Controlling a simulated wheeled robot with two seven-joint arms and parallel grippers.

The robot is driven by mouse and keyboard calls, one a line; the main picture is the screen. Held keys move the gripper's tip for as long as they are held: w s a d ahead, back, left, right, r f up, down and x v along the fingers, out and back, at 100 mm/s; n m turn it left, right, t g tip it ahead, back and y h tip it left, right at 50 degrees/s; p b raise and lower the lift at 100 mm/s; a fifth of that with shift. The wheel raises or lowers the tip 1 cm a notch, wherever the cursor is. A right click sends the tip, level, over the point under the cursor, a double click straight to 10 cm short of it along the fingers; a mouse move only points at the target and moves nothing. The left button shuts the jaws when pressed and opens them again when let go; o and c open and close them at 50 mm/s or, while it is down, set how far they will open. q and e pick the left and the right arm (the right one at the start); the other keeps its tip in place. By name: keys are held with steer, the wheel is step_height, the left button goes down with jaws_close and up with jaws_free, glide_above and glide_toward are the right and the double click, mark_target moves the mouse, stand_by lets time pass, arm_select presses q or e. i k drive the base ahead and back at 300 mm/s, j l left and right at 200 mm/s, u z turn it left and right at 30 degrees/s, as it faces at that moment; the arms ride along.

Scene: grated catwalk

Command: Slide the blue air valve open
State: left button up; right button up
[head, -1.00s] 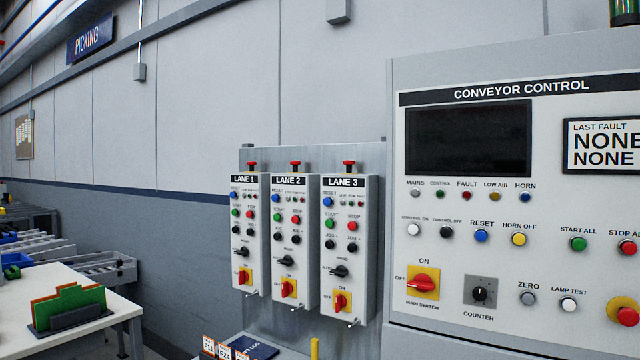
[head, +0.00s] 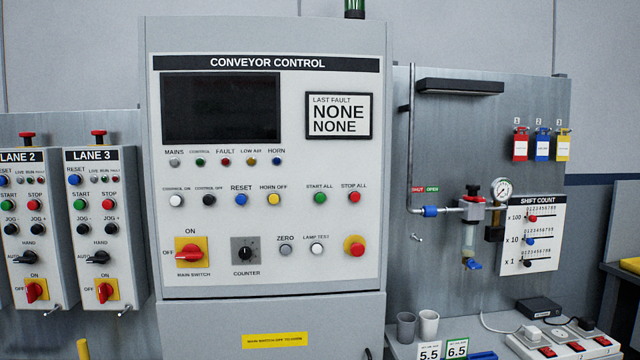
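The blue air valve (head: 430,211) is a small blue sleeve on the thin grey air pipe, on the grey panel right of the conveyor control cabinet in the head view. A red SHUT label (head: 418,190) and a green OPEN label (head: 432,189) sit above it. The sleeve lies nearer below OPEN, but its exact setting is too small to tell. The pipe runs right to a regulator (head: 473,207) with a red-and-black knob and a round gauge (head: 502,190). A second blue piece (head: 472,264) hangs at the bottom of the filter bowl. Neither gripper is in view.
The conveyor control cabinet (head: 335,200) fills the middle. A shift count board (head: 531,237) hangs right of the regulator. Lane boxes (head: 103,225) stand left.

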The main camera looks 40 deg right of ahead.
mark_target(431, 211)
steer(key=z, duration=2.15)
